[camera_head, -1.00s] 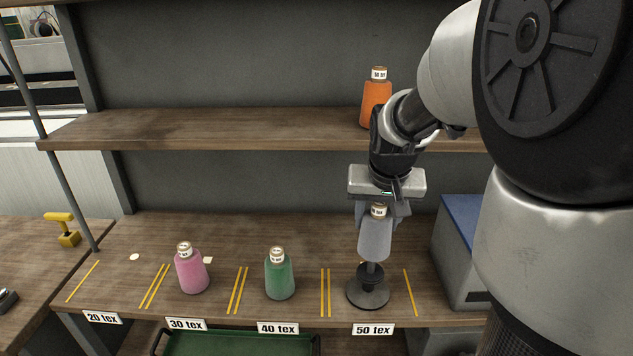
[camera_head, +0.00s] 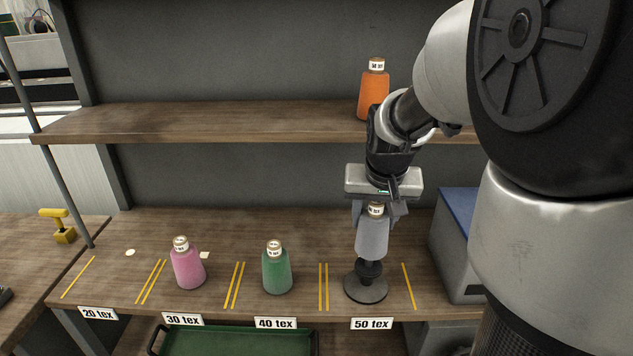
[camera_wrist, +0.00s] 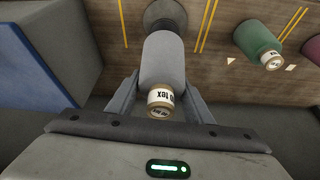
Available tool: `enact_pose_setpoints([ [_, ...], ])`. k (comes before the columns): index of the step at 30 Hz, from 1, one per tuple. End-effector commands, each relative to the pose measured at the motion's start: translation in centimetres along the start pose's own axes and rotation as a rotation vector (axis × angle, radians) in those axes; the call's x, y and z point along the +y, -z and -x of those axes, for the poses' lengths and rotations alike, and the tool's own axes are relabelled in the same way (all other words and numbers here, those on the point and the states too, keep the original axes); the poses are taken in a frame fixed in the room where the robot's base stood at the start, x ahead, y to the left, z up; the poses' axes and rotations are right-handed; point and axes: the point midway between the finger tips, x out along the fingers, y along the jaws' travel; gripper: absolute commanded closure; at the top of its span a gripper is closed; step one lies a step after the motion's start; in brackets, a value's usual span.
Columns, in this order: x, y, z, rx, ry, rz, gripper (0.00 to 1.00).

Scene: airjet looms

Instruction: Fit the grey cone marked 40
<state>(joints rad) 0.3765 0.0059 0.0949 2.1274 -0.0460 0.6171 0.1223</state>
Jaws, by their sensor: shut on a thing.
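The grey cone (camera_head: 372,238) hangs upright in my gripper (camera_head: 378,211), with its brown top and white label between the fingers. The wrist view shows the same cone (camera_wrist: 163,62); its label ends in "tex", but I cannot read its full number. My gripper (camera_wrist: 163,104) is shut on the cone's upper part. Directly below is a dark round stand (camera_head: 366,288) with a black holder, in the 50 tex bay. The cone's lower end is at or just above the holder; I cannot tell if they touch. The wrist view shows the stand (camera_wrist: 165,14) beyond the cone.
A green cone (camera_head: 277,270) stands at the 40 tex label (camera_head: 275,323), a pink cone (camera_head: 188,265) at 30 tex. An orange cone (camera_head: 373,95) is on the upper shelf (camera_head: 200,120). A blue-topped grey box (camera_head: 456,250) stands close on the right. The 20 tex bay has no cone.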

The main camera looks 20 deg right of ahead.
Motion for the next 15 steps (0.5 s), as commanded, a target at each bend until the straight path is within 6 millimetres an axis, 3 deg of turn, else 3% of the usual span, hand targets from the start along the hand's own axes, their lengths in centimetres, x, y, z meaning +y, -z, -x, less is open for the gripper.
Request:
enact_pose_setpoints([
  [15,0.0,-0.8,-2.1,0.001,0.0,0.0,0.77],
])
